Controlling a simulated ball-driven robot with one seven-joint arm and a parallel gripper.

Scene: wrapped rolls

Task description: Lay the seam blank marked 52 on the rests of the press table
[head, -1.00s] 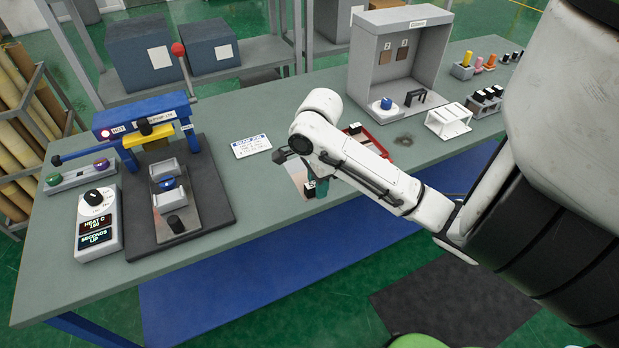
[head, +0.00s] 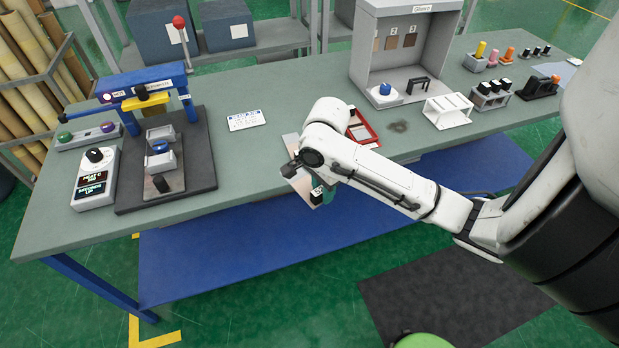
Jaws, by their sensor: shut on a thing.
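My gripper (head: 322,192) is at the end of the white arm, over the front edge of the bench. It is shut on a small dark block with a white mark (head: 317,197), which I take for the seam blank; the number is too small to read surely. The arm's wrist hides part of the jaws. The press table (head: 171,180) is at the left, under the blue press (head: 155,78). Its two grey rests (head: 161,160) stand with a blue round piece between them.
A control box with a dial (head: 95,180) stands left of the press, and a red-knobbed lever (head: 179,22) rises behind it. A white card (head: 246,120) lies right of the press. A red tray (head: 362,128) and grey booth (head: 405,45) are further right. Bench between press and gripper is mostly clear.

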